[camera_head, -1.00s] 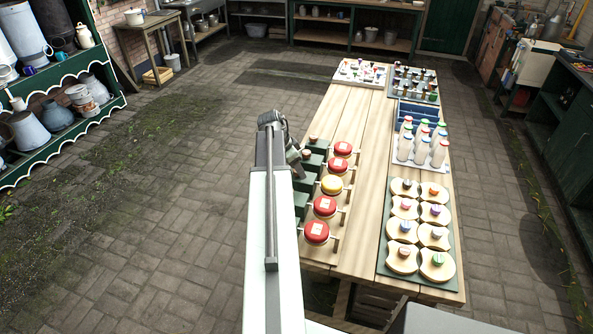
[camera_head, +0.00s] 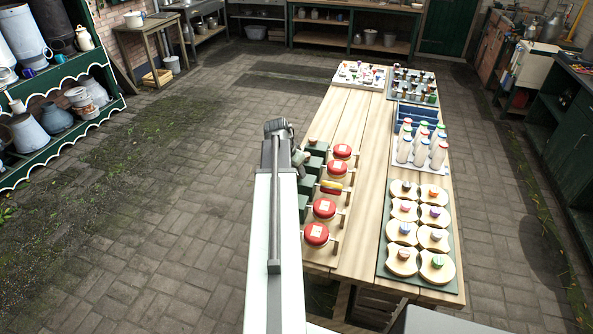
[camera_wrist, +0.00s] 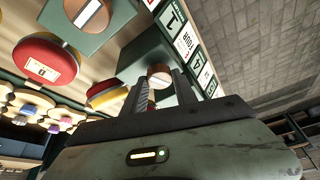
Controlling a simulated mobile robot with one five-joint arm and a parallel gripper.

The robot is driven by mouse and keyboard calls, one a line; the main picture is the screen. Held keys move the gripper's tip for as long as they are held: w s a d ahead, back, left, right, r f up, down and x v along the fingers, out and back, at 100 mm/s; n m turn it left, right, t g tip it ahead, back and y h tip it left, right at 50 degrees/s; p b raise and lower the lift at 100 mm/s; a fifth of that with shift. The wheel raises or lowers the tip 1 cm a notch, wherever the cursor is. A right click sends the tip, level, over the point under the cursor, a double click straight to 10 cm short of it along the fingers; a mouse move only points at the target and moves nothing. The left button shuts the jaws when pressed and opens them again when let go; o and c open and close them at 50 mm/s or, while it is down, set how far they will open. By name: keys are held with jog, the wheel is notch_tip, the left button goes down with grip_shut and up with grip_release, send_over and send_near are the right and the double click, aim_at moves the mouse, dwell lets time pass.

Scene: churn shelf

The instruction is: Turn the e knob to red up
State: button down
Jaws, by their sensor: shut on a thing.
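My gripper (camera_wrist: 162,86) is shut on a round brown wooden knob (camera_wrist: 159,75) on a green box in the wrist view. The knob's letter cannot be read, so I cannot confirm it is e. Beside it is a disc (camera_wrist: 107,95), partly yellow and partly red. In the head view this disc (camera_head: 331,187) is the middle one of the row, tilted, with yellow above and red below. My gripper (camera_head: 300,158) is at the left side of the row there, its fingers mostly hidden by my arm.
Red discs (camera_head: 324,208) lie before and beyond the middle one, along the table's left edge. A neighbouring knob (camera_wrist: 90,13) with a white stripe is close by. Bottles (camera_head: 421,146) and round wooden pieces (camera_head: 403,261) stand at the right. The floor left of the table is clear.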

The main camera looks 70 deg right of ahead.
jog(key=n, duration=0.1)
jog(key=n+t, duration=0.1)
jog(key=n, duration=0.1)
jog(key=shift+s+a+n, duration=0.1)
jog(key=shift+s+n, duration=0.05)
jog(key=shift+n, duration=0.15)
jog(key=n+t, duration=0.1)
jog(key=n, duration=0.2)
jog(key=shift+s+n+t, duration=0.1)
jog(key=shift+n+t, duration=0.2)
jog(key=shift+t, duration=0.1)
jog(key=n+t, duration=0.1)
jog(key=n, duration=0.2)
jog(key=n+y, duration=0.1)
jog(key=n, duration=0.2)
jog(key=shift+t, duration=0.4)
jog(key=shift+s+y, duration=0.1)
jog(key=shift+y, duration=0.2)
jog(key=c, duration=1)
grip_release()
jog(key=p+v, duration=0.7)
jog(key=shift+r, duration=0.35)
